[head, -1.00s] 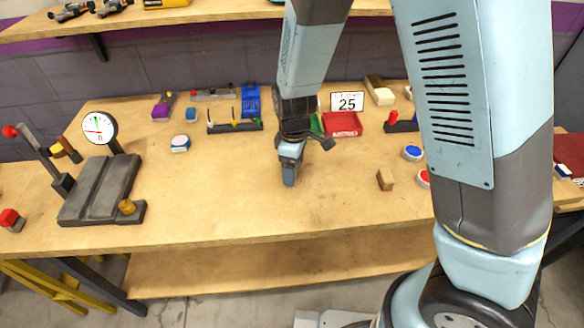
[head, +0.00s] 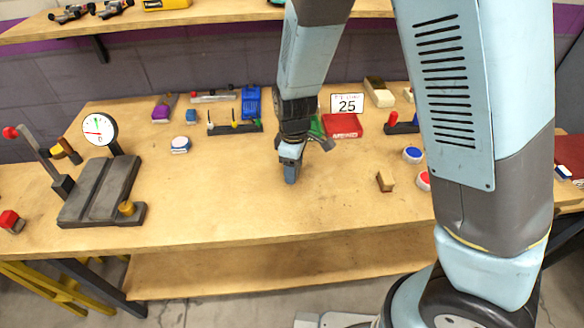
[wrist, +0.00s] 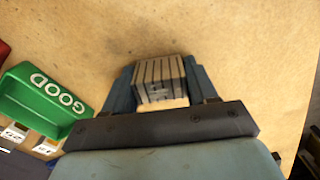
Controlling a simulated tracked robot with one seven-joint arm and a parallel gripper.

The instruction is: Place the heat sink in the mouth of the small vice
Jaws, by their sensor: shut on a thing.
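My gripper (head: 291,174) points down over the middle of the bench. In the wrist view its two fingers (wrist: 160,84) are shut on a small grey finned block, the heat sink (wrist: 158,72), with the fins showing as dark and light stripes. In the head view the fingers hide the heat sink, and its height above the bench is hard to tell. No thing can be made out for certain as the small vice. A grey grooved fixture (head: 97,192) with a dial and a red-knobbed lever stands at the left, well apart from my gripper.
The bench between fixture and gripper is mostly clear.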

